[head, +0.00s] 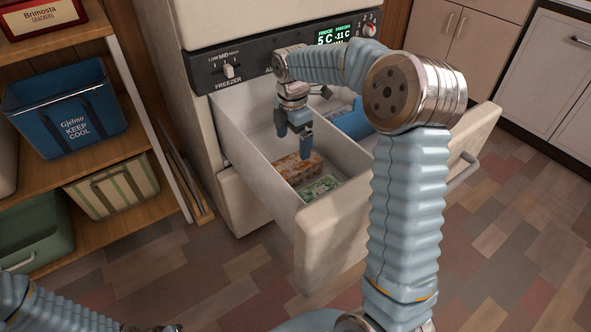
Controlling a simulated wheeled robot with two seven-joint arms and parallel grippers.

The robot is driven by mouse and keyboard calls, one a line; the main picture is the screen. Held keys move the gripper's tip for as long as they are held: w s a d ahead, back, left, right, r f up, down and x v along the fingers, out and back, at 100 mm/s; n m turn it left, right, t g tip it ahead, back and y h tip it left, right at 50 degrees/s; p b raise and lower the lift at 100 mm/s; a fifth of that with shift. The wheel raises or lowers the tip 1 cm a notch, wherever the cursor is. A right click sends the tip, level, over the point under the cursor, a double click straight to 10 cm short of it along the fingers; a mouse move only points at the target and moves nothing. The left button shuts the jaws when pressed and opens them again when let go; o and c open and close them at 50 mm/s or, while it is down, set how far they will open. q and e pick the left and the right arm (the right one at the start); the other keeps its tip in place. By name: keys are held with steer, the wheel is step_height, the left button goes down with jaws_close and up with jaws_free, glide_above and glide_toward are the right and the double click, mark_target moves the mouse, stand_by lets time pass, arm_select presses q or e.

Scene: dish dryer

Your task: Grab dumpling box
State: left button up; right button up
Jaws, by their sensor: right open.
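My right gripper (293,131) points down inside the pulled-out freezer drawer (333,222). Its fingers are apart, with nothing between them. Below it in the drawer lies an orange-brown box (297,167). A green-and-white pack (320,187) lies nearer the drawer front. Their labels are too small to read, so I cannot tell for certain which is the dumpling box; the orange-brown one is more box-like. The fingertips look above the orange-brown box, apart from it.
A blue container (352,121) sits in the drawer's right part, partly hidden by my right arm. The drawer walls stand close around the gripper. The fridge control panel (240,68) is just above and behind. Wooden shelves with a blue cooler bag (66,108) stand left.

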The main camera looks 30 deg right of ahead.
mark_target(294, 163)
step_height(294, 163, down, 4)
steer(key=shift+r, duration=0.15)
steer(key=f, duration=0.3)
steer(key=f+b, duration=0.1)
steer(key=f, duration=0.1)
steer(key=shift+s+f, duration=0.15)
steer(key=shift+s, duration=0.15)
steer(key=shift+c, duration=0.2)
steer(key=c, duration=1.1)
steer(key=shift+o, duration=0.2)
